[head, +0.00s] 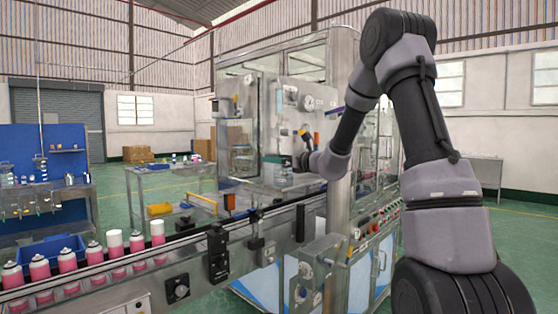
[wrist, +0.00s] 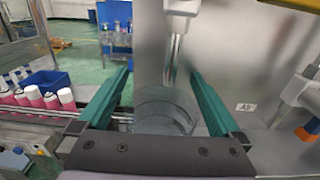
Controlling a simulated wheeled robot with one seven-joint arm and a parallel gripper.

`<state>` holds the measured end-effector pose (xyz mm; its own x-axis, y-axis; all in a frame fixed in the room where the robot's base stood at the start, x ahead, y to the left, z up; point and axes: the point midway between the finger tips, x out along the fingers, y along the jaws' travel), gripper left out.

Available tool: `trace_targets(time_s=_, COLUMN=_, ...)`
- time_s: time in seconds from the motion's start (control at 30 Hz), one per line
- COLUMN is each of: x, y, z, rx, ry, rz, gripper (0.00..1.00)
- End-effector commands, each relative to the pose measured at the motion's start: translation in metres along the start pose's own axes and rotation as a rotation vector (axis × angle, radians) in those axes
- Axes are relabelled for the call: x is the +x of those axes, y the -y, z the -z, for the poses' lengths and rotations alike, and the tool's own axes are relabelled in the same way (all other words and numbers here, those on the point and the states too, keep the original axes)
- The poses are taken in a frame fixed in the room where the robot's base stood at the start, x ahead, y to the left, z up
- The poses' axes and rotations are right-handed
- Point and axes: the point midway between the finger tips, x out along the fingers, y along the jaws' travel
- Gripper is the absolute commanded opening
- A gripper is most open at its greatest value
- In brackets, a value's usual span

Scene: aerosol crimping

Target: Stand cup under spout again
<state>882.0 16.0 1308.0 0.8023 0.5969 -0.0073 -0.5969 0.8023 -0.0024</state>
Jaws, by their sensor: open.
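The clear, see-through cup (wrist: 165,108) shows in the wrist view between the two teal fingers of my gripper (wrist: 160,76). My gripper is open, with a finger on each side of the cup; I cannot tell whether either touches it. The cup looks upright, and its lower part is hidden by the gripper body. The metal spout (wrist: 174,58) hangs from a grey block just above and behind the cup's rim.
A grey panel (wrist: 225,50) stands close behind the spout. A fitting with an orange end (wrist: 308,134) is at the right, beside an "Air" label (wrist: 245,107). Pink cans (head: 68,262) line the conveyor at the left. A blue bin (head: 50,250) stands behind them.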

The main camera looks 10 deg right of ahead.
Motion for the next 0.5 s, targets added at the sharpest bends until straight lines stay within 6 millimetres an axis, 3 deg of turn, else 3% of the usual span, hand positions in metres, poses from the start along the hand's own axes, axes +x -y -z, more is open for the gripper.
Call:
trace_targets(time_s=0.3, x=-0.064, y=0.004, z=0.0, rx=-0.001, ry=-0.002, rz=0.01, gripper=1.0)
trace_targets(time_s=0.5, x=-0.096, y=0.005, z=0.0, rx=0.0, ry=-0.002, rz=0.012, gripper=1.0)
